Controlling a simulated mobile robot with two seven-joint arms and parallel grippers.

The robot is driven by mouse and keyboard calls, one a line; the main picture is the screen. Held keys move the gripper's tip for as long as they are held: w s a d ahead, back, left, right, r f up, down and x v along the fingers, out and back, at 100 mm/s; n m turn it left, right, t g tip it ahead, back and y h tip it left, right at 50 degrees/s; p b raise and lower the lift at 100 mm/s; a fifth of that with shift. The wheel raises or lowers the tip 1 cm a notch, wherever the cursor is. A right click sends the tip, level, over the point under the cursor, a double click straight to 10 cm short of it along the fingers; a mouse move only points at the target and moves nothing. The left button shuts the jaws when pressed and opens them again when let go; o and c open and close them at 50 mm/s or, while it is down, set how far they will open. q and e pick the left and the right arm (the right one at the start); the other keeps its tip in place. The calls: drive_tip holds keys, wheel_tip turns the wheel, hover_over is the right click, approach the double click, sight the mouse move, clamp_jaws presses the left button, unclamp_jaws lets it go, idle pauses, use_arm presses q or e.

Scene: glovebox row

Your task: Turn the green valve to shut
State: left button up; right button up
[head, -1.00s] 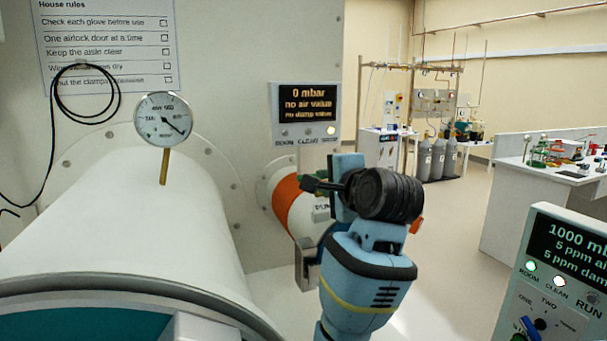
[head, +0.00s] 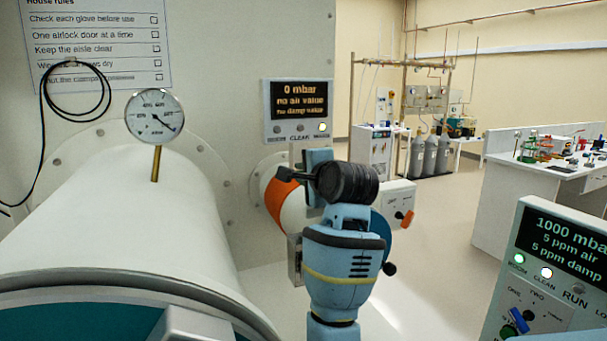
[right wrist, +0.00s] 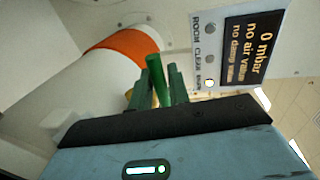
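The green valve (right wrist: 158,82) shows in the right wrist view as a green lever standing between the two dark fingers of my right gripper (right wrist: 160,88). The fingers lie against it on both sides, close to the white tube with the orange band (right wrist: 122,45). In the head view my right gripper (head: 313,172) is at that tube, below the small display (head: 297,108), and my wrist hides the valve. The display reads 0 mbar. My left gripper is not in view.
A large white cylinder with a round gauge (head: 155,117) fills the left. A white box with an orange knob (head: 404,218) is just right of my right wrist. A control panel reading 1000 mbar (head: 552,255) stands at the lower right. The aisle floor between is clear.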

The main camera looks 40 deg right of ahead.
clamp_jaws()
idle(0.3)
drive_tip(key=shift+s+a+n+t+y, duration=0.15)
drive_tip(key=shift+s+n+y, duration=0.25)
drive_tip(key=shift+n+y, duration=0.55)
drive_tip(key=shift+s+d+n+t+y, duration=0.1)
drive_tip(key=shift+s+n+t+y, duration=0.2)
drive_tip(key=shift+n+y, duration=0.6)
drive_tip(key=shift+m, duration=0.35)
unclamp_jaws()
drive_tip(key=shift+s, duration=0.1)
drive_tip(key=s, duration=0.2)
drive_tip(key=s+r, duration=0.1)
drive_tip(key=s, duration=0.4)
drive_tip(key=shift+s+a+r, duration=0.25)
